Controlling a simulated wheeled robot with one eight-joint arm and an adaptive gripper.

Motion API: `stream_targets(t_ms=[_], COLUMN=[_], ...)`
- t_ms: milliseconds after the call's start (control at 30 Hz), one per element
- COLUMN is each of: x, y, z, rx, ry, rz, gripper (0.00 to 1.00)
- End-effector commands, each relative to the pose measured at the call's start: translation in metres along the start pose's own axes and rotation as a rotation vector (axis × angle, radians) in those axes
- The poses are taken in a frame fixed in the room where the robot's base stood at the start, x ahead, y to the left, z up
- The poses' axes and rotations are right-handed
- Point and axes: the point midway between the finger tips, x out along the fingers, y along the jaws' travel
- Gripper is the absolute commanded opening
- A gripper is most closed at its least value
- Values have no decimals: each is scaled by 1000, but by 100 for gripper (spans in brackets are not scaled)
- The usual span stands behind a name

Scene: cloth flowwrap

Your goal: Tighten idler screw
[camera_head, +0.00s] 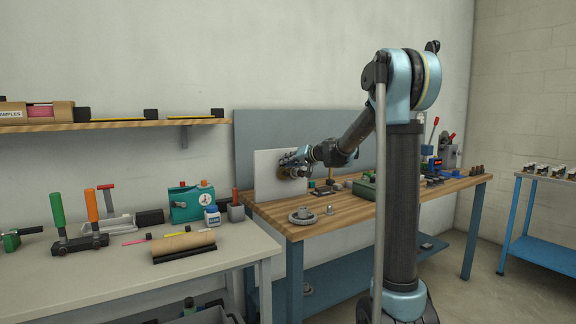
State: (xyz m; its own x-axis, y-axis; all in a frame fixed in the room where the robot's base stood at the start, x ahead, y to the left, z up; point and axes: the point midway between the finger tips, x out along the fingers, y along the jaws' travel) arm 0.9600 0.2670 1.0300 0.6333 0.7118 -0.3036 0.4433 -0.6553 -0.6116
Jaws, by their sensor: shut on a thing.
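My gripper (292,162) is at the end of my outstretched arm, in front of an upright pale panel (265,183) at the back left of the wooden bench. It looks shut on a small part at the panel's face. A small brownish round part (283,173) shows just below and left of the gripper. The gripper's fingers hide most of what they hold, and I cannot make out the idler screw itself at this size.
The wooden bench (345,207) carries a grey flanged disc (303,216), a small metal piece (329,210), a green box (366,189) and several small tools. A grey table (120,262) with tools stands left. A blue cart (545,241) stands right.

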Motion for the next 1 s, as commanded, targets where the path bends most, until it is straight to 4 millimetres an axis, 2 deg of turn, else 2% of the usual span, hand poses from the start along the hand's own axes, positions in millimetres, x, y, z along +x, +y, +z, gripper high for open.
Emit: stream_targets(t_ms=[100,133,200,533,667,767,1000], x=[-1,-1,-1,-1,-8,-19,-60], y=[2,2,2,1,1,2,2], z=[0,-1,-1,0,0,-1,0], rx=[-2,-2,-2,-2,-2,-2,-1], ry=[2,2,2,1,1,2,3], rz=[3,3,3,2,3,4,5], gripper=[0,24,38,38,38,38,38])
